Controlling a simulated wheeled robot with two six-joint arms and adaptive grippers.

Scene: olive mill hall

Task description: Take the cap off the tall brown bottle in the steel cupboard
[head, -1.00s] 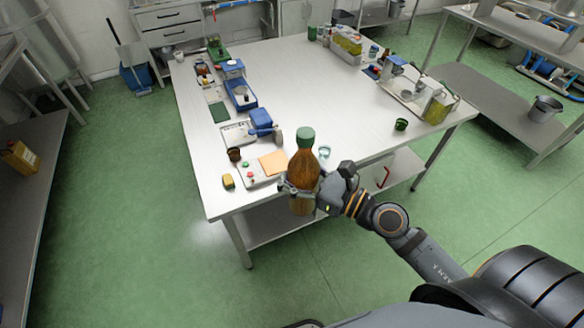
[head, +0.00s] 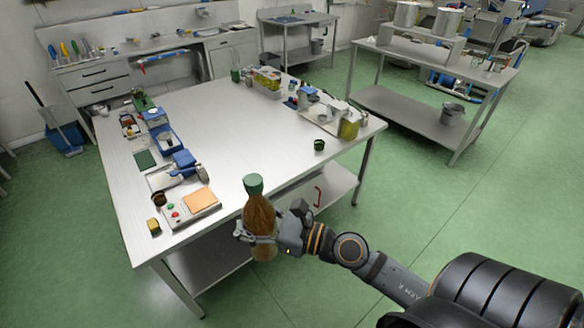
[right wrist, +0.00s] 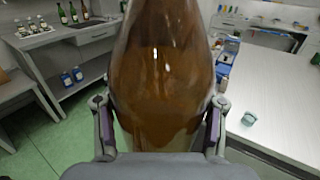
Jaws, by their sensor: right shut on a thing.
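The tall brown bottle (head: 260,216) is in my right gripper (head: 258,238), held upright in front of the table's near edge. Its green cap (head: 253,185) is on its top. In the right wrist view the brown bottle (right wrist: 160,75) fills the middle, with a finger of my right gripper (right wrist: 160,125) on each side of it; the cap is outside that view. My left gripper is not in view. I cannot make out the steel cupboard for certain.
A steel table (head: 240,135) stands just beyond the bottle. A control box with an orange top (head: 201,201), a yellow block (head: 154,227) and a small green cup (head: 319,145) are on it. A shelf table (head: 430,110) stands at the right. Green floor (head: 440,220) is free at the right.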

